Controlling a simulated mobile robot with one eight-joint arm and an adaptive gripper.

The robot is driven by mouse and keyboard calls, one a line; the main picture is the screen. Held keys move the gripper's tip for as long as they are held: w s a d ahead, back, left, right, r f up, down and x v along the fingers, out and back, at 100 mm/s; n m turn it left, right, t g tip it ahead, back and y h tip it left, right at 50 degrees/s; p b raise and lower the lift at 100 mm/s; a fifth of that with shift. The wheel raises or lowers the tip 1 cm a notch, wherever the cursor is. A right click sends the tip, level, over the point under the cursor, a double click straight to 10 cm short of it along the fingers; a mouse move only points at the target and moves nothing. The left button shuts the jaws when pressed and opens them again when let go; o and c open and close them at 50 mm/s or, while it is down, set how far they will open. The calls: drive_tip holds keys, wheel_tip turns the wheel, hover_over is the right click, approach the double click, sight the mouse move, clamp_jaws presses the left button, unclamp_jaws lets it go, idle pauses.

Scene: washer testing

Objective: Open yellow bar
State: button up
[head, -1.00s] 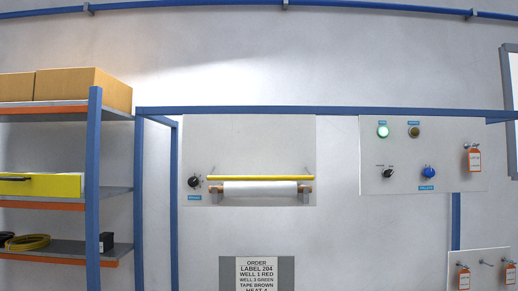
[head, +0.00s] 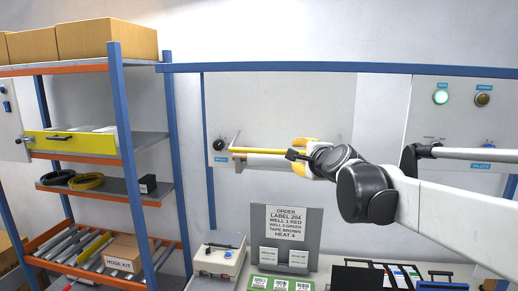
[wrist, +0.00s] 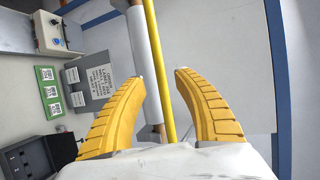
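The yellow bar (head: 262,151) runs level across the wall panel, above a white roll, in the head view. In the wrist view the yellow bar (wrist: 158,70) runs up the picture, passing between the two fingers. My gripper (head: 297,155) is at the bar's right end in the head view and hides that part. In the wrist view my gripper (wrist: 160,76) has its yellow fingers spread wide, with a clear gap between each fingertip and the bar. The white roll (wrist: 142,50) lies beside the bar. Whether the bar lies at fingertip depth is unclear.
A black knob (head: 219,144) sits left of the bar on the panel. An order sign (head: 286,222) stands below, with a grey box (head: 220,262) and green label cards (head: 280,284). A shelf rack (head: 115,120) stands at left. A panel with lamps (head: 440,97) is at right.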

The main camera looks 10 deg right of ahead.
drive_tip(key=p+x, duration=0.1)
drive_tip(key=x, duration=0.5)
drive_tip(key=shift+w+f, duration=0.1)
drive_tip(key=shift+w, duration=0.2)
drive_tip(key=shift+c, duration=0.4)
clamp_jaws()
